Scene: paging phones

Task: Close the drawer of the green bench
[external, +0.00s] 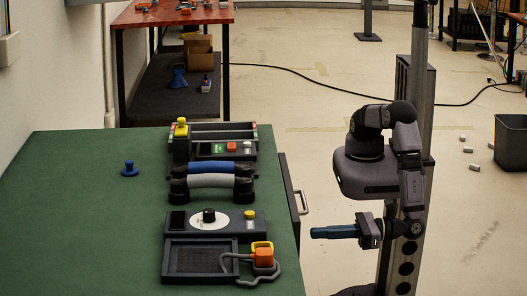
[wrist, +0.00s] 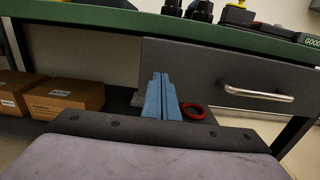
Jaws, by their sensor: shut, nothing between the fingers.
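The green bench (external: 110,215) fills the left of the external view; its edge (wrist: 120,20) crosses the top of the wrist view. Its dark grey drawer (external: 288,190) shows at the bench's right side, with its front standing out somewhat past the edge. The drawer front (wrist: 200,70) and its silver bar handle (wrist: 258,92) are right of centre in the wrist view. My gripper (external: 314,232) has blue fingers, pressed together and empty. It is just outside the bench, near the handle (external: 302,203). In the wrist view my gripper (wrist: 160,77) points at the drawer front's left part; contact cannot be told.
On the bench are a double-handled device (external: 210,181), a dial panel (external: 208,217), a cable with an orange plug (external: 263,257) and a blue knob (external: 130,168). Cardboard boxes (wrist: 65,97) and a red ring (wrist: 193,112) lie below the bench. Open floor lies beyond.

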